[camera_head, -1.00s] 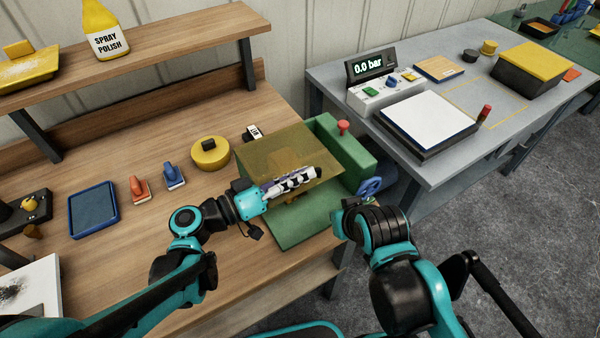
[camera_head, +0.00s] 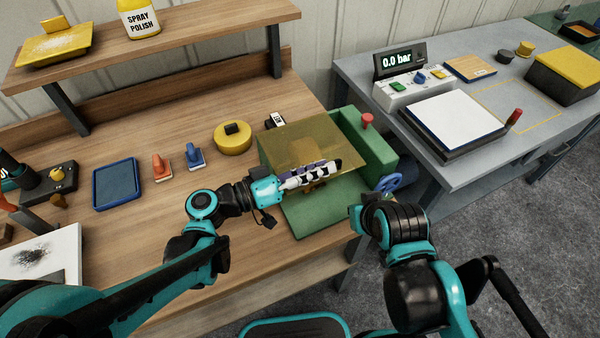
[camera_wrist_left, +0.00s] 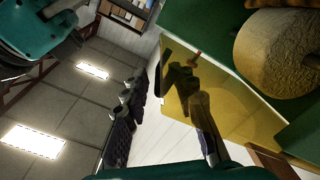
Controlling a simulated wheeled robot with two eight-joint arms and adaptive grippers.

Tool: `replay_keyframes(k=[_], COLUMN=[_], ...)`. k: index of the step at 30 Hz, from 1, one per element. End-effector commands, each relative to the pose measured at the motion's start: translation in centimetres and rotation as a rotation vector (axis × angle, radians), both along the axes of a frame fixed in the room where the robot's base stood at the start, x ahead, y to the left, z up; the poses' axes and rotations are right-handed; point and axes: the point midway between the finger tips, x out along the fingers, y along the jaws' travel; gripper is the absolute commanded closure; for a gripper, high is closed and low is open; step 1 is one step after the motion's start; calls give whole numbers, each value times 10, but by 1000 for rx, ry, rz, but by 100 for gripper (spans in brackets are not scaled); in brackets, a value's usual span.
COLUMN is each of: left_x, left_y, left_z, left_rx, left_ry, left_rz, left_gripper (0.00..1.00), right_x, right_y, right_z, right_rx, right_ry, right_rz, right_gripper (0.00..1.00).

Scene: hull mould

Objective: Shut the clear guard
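The clear guard (camera_head: 300,145) is an amber see-through panel on the green machine (camera_head: 330,205) at the bench's right end. It stands raised at a tilt above the green base. A tan rounded block shows dimly through it and large in the left wrist view (camera_wrist_left: 280,55). My left gripper (camera_head: 335,168) is at the guard's front edge. In the left wrist view the fingers are spread, one clear of the amber panel (camera_wrist_left: 235,100) and the other overlapping it. I cannot tell whether they touch it.
A red knob (camera_head: 367,121) and a blue handwheel (camera_head: 389,184) are on the machine's right side. A yellow round pot (camera_head: 233,138), two stamps and a blue tray (camera_head: 116,184) lie left. A grey table (camera_head: 440,180) stands right, across a gap.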

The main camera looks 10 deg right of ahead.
Motion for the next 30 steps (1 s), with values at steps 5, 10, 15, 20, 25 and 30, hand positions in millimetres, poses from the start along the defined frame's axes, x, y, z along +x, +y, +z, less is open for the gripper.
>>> replay_keyframes(k=[5, 10, 15, 20, 25, 30], left_x=[-11, -22, -30, -35, -36, -36], left_y=[34, 68, 92, 103, 105, 105], left_z=[-2, -1, 0, 0, 1, 1], left_rx=[5, 6, 4, 3, 3, 3], left_ry=[1, 2, 1, 1, 1, 1], left_rz=[6, 5, 4, 1, -1, -1], left_gripper=[71, 71, 71, 71, 71, 71], right_x=[0, 0, 0, 0, 0, 0], right_y=[0, 0, 0, 0, 0, 0], right_z=[0, 0, 0, 0, 0, 0], right_rx=[0, 0, 0, 0, 0, 0], right_ry=[0, 0, 0, 0, 0, 0], right_rz=[0, 0, 0, 0, 0, 0], right_gripper=[100, 100, 100, 100, 100, 100])
